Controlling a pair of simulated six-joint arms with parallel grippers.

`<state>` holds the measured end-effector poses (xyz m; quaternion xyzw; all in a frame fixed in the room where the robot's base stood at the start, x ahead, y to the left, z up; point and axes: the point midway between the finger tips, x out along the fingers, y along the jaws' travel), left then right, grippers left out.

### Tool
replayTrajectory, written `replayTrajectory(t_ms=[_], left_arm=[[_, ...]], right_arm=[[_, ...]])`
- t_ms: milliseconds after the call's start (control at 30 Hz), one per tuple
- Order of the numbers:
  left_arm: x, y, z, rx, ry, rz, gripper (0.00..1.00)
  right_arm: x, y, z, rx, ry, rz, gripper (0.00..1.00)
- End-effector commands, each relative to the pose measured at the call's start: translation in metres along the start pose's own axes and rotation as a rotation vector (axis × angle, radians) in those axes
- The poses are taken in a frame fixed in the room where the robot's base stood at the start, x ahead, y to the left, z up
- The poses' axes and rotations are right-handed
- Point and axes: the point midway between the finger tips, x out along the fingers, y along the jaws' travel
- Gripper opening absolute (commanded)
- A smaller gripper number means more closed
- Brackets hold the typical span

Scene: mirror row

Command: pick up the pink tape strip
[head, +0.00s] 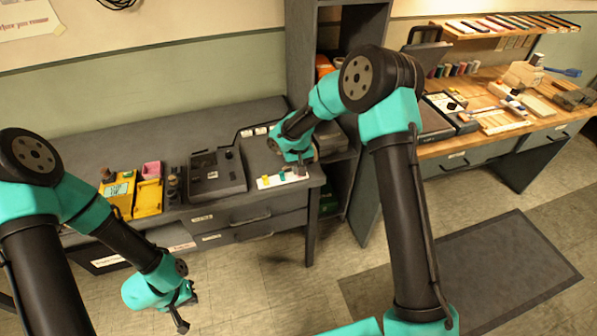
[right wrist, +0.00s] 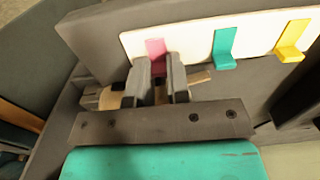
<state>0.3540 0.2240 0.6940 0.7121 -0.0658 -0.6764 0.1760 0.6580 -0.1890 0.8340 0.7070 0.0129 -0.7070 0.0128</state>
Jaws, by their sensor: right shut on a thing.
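The pink tape strip (right wrist: 155,47) is at the left end of a white board (right wrist: 190,38) in the right wrist view. My right gripper (right wrist: 157,72) is shut on its near end, and the fingers hide part of it. A teal strip (right wrist: 224,50) and a yellow strip (right wrist: 291,40) stand on the same board to its right. In the head view the white board (head: 273,184) lies at the right end of the grey bench, under my right gripper (head: 300,168). The pink strip cannot be made out there. My left gripper (head: 186,312) hangs open and empty in front of the bench.
A black device (head: 217,174) and yellow boxes (head: 148,197) stand on the grey bench (head: 85,150) left of the board. A tall grey shelf (head: 300,60) rises behind my right arm. A wooden workbench (head: 480,135) with tools is at right. The floor in front is clear.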

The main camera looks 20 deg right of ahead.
Motion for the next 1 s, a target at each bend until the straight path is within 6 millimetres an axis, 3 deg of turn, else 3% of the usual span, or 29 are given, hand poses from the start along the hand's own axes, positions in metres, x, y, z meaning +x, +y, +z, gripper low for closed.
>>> replayTrajectory(t_ms=[267, 567, 767, 1000], left_arm=[[0.000, 0.000, 0.000, 0.000, 0.000, 0.000, 0.00], [0.000, 0.000, 0.000, 0.000, 0.000, 0.000, 0.00], [0.000, 0.000, 0.000, 0.000, 0.000, 0.000, 0.00], [0.000, 0.000, 0.000, 0.000, 0.000, 0.000, 0.00]], right_arm=[[-0.005, 0.000, 0.000, 0.000, 0.000, 0.000, 0.00], [-0.037, 0.000, -0.001, 0.000, 0.003, 0.000, 0.00], [-0.038, -0.008, 0.026, -0.002, 0.000, 0.001, 0.00], [-0.043, -0.024, 0.074, -0.005, -0.001, 0.001, 0.00]])
